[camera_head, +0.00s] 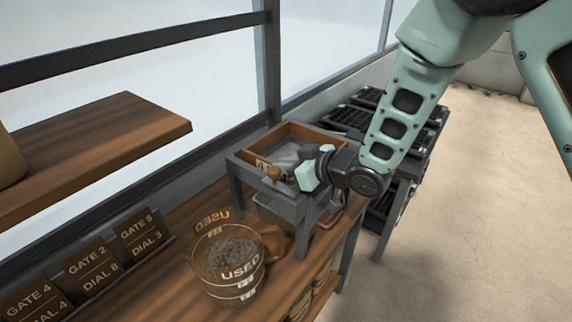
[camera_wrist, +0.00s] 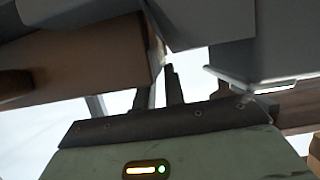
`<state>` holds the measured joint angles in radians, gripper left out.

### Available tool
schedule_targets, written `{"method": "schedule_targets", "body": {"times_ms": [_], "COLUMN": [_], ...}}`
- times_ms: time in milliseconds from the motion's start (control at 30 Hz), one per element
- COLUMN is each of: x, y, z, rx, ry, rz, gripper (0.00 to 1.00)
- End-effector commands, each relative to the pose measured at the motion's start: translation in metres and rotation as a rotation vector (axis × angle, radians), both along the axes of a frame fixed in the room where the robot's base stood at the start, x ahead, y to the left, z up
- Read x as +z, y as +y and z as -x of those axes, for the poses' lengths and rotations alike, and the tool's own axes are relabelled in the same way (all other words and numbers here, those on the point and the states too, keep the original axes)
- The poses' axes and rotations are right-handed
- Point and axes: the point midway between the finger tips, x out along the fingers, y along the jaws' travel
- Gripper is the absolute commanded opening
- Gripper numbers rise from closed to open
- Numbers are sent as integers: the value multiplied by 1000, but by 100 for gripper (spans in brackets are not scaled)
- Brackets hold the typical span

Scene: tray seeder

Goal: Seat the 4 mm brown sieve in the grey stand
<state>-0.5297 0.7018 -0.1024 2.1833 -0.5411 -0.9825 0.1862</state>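The brown sieve (camera_head: 294,129) is a square wooden frame with a grey inside and a pale label reading 4. It sits at the top of the grey stand (camera_head: 302,208), looking roughly level; whether it is fully down cannot be told. My gripper (camera_head: 300,171) is at the sieve's near side, its fingers mostly hidden in the head view. In the wrist view the two dark fingers (camera_wrist: 164,88) are close together with a narrow light gap. A brown wooden face (camera_wrist: 85,60) is just left of them, grey metal (camera_wrist: 285,40) to the right. A grip on the sieve cannot be confirmed.
A clear round tub marked USED (camera_head: 228,265) with dark grains stands on the wooden bench (camera_head: 185,270) near the stand. Gate and dial signs (camera_head: 88,266) line the back left. A wooden shelf (camera_head: 100,140) juts out at upper left. Black trays (camera_head: 350,117) are stacked behind my arm.

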Motion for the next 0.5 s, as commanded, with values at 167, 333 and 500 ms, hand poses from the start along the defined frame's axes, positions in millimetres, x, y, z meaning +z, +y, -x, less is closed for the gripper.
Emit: {"method": "schedule_targets", "body": {"times_ms": [167,333,500], "x": [0,0,4], "y": [0,0,-10], "z": [0,0,7], "rx": [0,0,-2], "ry": [0,1,0], "rz": [0,0,0], "gripper": [32,32,32]}}
